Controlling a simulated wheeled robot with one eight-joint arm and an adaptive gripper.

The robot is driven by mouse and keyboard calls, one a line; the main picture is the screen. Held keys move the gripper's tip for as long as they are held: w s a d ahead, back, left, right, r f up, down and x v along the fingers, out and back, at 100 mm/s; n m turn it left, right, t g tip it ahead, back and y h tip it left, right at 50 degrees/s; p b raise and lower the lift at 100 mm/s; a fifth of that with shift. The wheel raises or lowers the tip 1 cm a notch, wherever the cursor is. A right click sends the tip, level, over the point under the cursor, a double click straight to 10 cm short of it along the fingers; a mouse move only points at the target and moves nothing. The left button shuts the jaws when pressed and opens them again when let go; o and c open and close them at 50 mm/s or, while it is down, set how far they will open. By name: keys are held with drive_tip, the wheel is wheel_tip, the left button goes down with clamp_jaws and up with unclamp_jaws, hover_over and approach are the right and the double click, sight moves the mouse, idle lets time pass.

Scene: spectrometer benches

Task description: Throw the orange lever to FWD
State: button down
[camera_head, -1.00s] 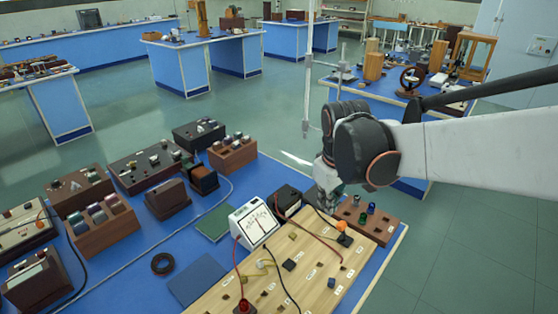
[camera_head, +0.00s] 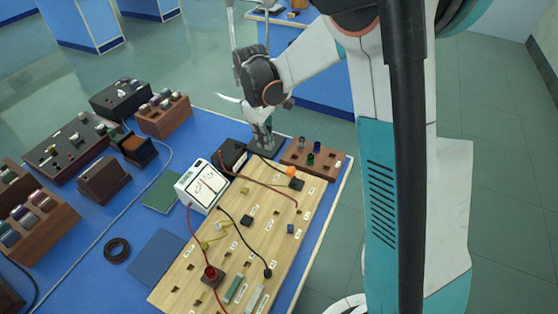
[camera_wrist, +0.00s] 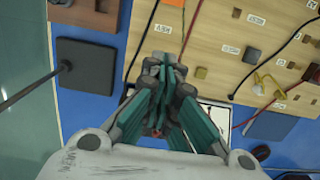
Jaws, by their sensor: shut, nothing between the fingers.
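A white dial meter (camera_head: 201,186) and a black box (camera_head: 233,155) stand along the board's left edge. A brown block with coloured knobs (camera_head: 314,158) sits beyond the lever. Red and black wires cross the board. A thin rod rises beside my gripper.

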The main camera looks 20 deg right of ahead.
sight(293, 176)
drive_tip(key=f+b, duration=0.1)
drive_tip(key=f, duration=0.2)
drive_tip(key=f+b, duration=0.1)
drive_tip(key=f, duration=0.2)
drive_tip(key=f+b, duration=0.1)
drive_tip(key=f, duration=0.3)
drive_tip(key=shift+s+d, duration=0.35)
drive_tip(key=shift+s+d+r+b, duration=0.55)
drive_tip(key=shift+s+d+r, duration=0.1)
drive_tip(key=shift+s+d, duration=0.3)
drive_tip(key=shift+s+d+r, duration=0.25)
drive_tip(key=shift+s+d, duration=0.05)
drive_tip(key=shift+s, duration=0.1)
drive_tip(key=shift+r, duration=0.1)
